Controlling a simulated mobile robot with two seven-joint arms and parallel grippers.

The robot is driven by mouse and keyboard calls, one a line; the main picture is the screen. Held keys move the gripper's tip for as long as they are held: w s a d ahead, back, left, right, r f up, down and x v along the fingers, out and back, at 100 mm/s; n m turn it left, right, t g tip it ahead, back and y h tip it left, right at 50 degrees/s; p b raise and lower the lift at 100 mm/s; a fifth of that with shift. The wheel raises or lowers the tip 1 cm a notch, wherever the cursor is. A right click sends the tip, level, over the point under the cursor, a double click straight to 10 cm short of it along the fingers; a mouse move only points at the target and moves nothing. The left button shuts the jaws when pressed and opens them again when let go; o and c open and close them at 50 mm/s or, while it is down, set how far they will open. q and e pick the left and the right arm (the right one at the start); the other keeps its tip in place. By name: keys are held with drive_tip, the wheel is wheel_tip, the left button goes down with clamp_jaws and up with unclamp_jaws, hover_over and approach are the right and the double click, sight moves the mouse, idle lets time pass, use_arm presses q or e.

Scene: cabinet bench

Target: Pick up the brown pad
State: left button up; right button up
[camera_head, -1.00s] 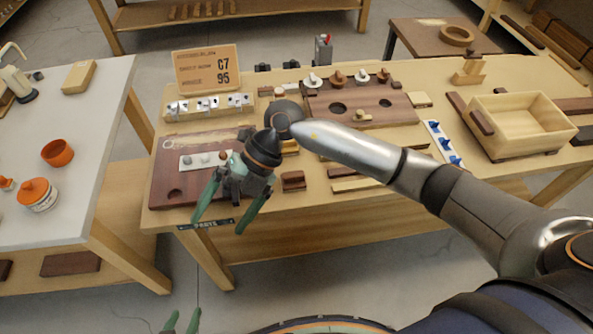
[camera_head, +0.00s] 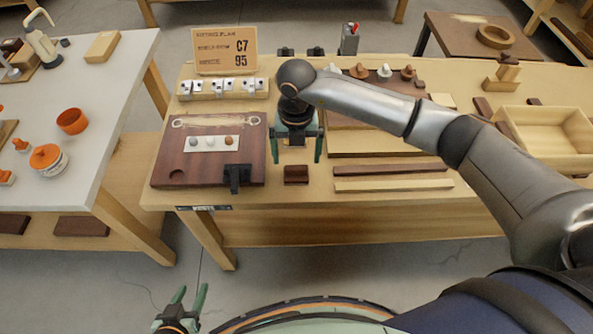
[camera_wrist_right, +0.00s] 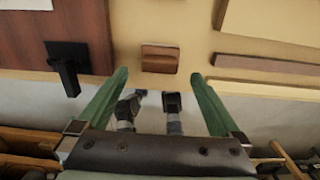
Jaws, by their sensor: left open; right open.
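The brown pad (camera_head: 296,174) is a small dark brown block on the bench near its front edge. It also shows in the right wrist view (camera_wrist_right: 159,60), ahead of and between my fingertips. My right gripper (camera_head: 297,157) is open and empty, its green fingers pointing down on either side of the pad's line. In the right wrist view the open right gripper (camera_wrist_right: 159,76) has no contact with the pad. My left gripper (camera_head: 187,304) is open and empty at the bottom left, in front of the bench and far from the pad.
A dark board (camera_head: 205,174) with a black bracket (camera_head: 238,178) on its edge lies left of the pad. Wooden strips (camera_head: 392,185) lie to the right. A pale open box (camera_head: 548,135) stands further right. Bare bench surrounds the pad.

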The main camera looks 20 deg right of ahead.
sight(296, 168)
drive_tip(key=f, duration=0.6)
drive_tip(key=shift+s+f+p, duration=0.2)
drive_tip(key=shift+p, duration=0.15)
drive_tip(key=shift+c, duration=0.2)
drive_tip(key=c, duration=1.2)
drive_tip(key=shift+r, duration=0.1)
